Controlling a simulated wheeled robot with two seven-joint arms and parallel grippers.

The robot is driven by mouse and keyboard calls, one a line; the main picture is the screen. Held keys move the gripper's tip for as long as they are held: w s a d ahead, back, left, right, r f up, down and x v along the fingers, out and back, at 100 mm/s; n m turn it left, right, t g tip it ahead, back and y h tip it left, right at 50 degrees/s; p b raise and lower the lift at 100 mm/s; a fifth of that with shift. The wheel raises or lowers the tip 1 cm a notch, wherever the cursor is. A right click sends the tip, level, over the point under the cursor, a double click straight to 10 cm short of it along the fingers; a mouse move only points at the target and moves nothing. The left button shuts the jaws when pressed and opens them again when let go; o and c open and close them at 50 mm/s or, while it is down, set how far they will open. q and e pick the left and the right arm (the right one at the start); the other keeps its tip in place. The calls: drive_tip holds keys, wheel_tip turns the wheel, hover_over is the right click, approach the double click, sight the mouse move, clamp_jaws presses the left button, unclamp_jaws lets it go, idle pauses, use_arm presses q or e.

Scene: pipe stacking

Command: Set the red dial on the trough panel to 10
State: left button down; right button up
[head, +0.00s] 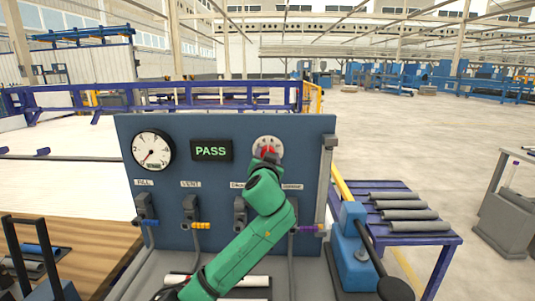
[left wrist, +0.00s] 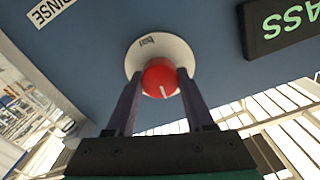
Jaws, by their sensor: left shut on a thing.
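The red dial (left wrist: 161,80) sits on a round pale plate (left wrist: 146,53) on the blue trough panel (head: 235,215). In the head view the dial (head: 265,152) is mostly hidden behind my left gripper (head: 267,157), to the right of the PASS display. In the left wrist view my left gripper (left wrist: 157,76) is shut on the dial, one finger on each side. A white mark on the dial points toward the bottom of that tilted view. The marks on the plate are too small to read. My right gripper is in neither view.
The panel also holds a round white gauge (head: 152,150), a green-lit PASS display (head: 211,150) and a row of labelled valves below. A blue rack (head: 440,246) with several grey pipes stands at right. A wooden table (head: 75,235) is at left.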

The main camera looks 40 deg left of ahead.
use_arm(q)
drive_tip(key=shift+d+f+m+p, duration=0.15)
drive_tip(key=shift+m+p, duration=1.05)
drive_tip(key=shift+m, duration=1.45)
drive_tip(key=shift+a+f+m+p, duration=0.15)
drive_tip(key=shift+m+p, duration=1.05)
drive_tip(key=shift+m, duration=1.45)
drive_tip(key=shift+d+f+m, duration=0.1)
drive_tip(key=shift+m, duration=0.2)
drive_tip(key=shift+c, duration=1.4)
unclamp_jaws()
drive_tip(key=shift+r, duration=0.2)
